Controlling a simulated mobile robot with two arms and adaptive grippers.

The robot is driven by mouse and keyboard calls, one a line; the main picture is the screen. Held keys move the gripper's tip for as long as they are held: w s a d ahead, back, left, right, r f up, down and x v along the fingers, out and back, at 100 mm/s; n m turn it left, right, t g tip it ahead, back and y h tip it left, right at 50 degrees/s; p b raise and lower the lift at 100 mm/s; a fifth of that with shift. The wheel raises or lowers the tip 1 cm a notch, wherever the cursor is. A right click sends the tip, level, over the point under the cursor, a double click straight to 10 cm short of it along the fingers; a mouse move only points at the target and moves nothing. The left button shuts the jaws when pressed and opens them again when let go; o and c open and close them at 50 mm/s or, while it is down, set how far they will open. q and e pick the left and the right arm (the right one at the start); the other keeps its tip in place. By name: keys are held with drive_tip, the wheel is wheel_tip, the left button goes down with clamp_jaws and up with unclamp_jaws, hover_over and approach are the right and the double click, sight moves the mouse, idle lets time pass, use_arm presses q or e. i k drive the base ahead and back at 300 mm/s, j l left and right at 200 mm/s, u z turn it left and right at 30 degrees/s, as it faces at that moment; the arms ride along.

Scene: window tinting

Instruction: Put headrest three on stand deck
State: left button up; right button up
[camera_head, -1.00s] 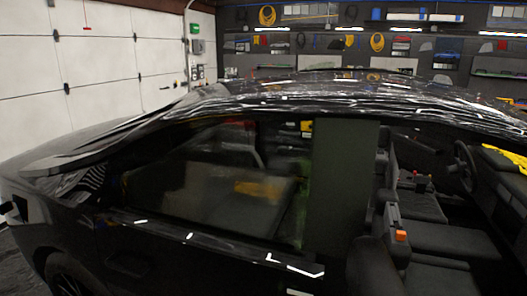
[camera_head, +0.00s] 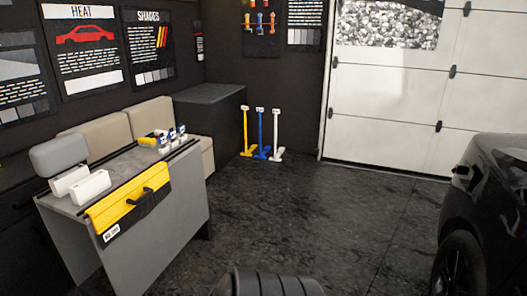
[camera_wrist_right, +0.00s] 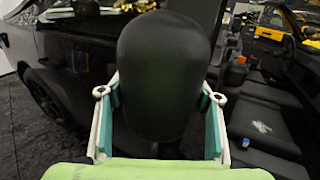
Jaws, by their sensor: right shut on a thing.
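A dark, smooth, rounded headrest (camera_wrist_right: 162,75) sits between the fingers of my right gripper (camera_wrist_right: 160,120) in the right wrist view. The gripper is shut on it, with one white and teal finger at each side. In the head view a grey stand with a flat deck (camera_head: 125,165) stands at the left. A grey rounded pad (camera_head: 58,155) that looks like a headrest stands at the deck's back left. I cannot tell which headrest is number three. My left gripper is not in view.
A black car (camera_head: 485,200) is at the right. The floor (camera_head: 300,215) between is clear.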

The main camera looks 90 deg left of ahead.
sight(127, 166)
drive_tip(key=j+u, duration=0.1)
drive_tip(key=u, duration=1.7)
drive_tip(key=j+u, duration=0.2)
drive_tip(key=u, duration=0.25)
drive_tip(key=i+j+u, duration=0.1)
drive_tip(key=u, duration=0.35)
drive_tip(key=i+j+u, duration=0.1)
drive_tip(key=j+u, duration=0.2)
drive_tip(key=u, duration=0.15)
drive_tip(key=i+j+u, duration=0.15)
drive_tip(key=u, duration=0.3)
